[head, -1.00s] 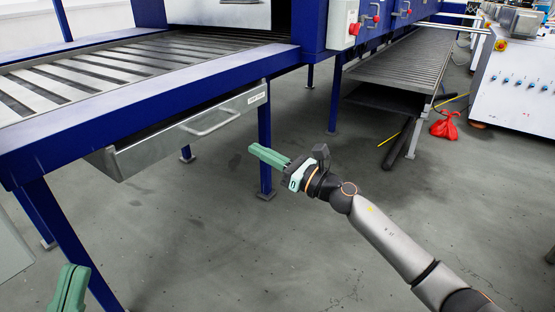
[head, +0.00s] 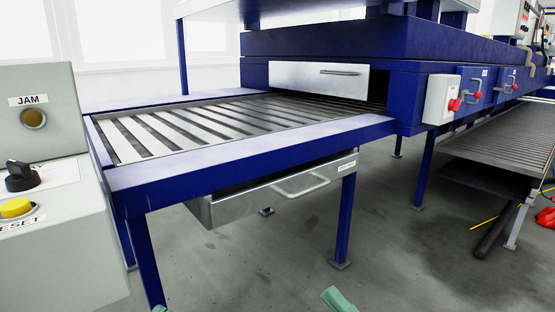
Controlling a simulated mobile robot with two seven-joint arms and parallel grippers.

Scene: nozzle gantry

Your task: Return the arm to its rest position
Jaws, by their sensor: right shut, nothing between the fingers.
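Only the green fingertip end of my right gripper (head: 337,299) shows at the bottom edge, right of centre, over the grey floor. Its fingers are together and nothing is seen between them. The rest of my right arm is below the picture. A tiny green piece of my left gripper (head: 158,309) shows at the bottom edge, near the blue table leg; too little shows to tell its jaws. Neither gripper is seen touching anything.
A blue slatted conveyor table (head: 230,166) has a metal drawer (head: 275,193) under it. A grey control box (head: 55,240) with a JAM lamp, black knob and yellow button stands at left.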

